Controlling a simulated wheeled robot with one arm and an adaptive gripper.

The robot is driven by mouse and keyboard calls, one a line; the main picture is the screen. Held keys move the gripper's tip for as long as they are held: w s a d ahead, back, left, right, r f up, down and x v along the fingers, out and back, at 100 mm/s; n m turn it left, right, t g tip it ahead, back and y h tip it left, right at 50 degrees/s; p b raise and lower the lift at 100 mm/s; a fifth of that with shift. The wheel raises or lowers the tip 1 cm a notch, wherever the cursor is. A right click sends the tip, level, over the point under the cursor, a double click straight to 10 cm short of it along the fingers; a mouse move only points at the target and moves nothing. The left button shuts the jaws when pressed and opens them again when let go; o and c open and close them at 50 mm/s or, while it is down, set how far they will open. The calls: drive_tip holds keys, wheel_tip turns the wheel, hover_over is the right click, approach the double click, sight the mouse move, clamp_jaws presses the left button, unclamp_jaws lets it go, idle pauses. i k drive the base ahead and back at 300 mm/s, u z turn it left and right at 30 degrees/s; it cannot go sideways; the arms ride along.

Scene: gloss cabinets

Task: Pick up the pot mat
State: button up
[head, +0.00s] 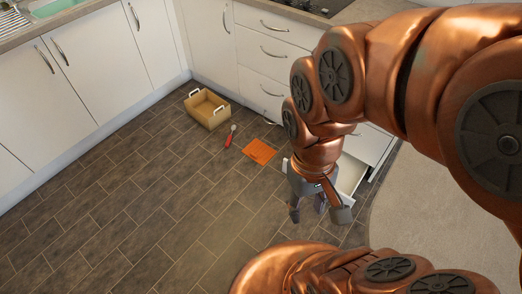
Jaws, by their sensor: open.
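An orange, square, flat mat (259,151), which I take to be the pot mat, lies flat on the dark tiled floor near the white drawers. My gripper (318,212) is open and empty, pointing down above the floor. It is to the right of the mat and lower in the picture, apart from it. My copper-coloured arm fills the right side and hides part of the drawers behind it.
A tan box with white handles (207,108) stands by the cabinet corner. A red-handled utensil (230,137) lies between box and mat. A low white drawer (350,174) is pulled open behind my gripper. The floor at left is clear.

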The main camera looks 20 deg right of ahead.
sight(259, 152)
drive_tip(key=u, duration=0.05)
drive_tip(key=k, duration=1.25)
drive_tip(key=u, duration=0.15)
drive_tip(key=i, duration=2.8)
drive_tip(key=z, duration=0.15)
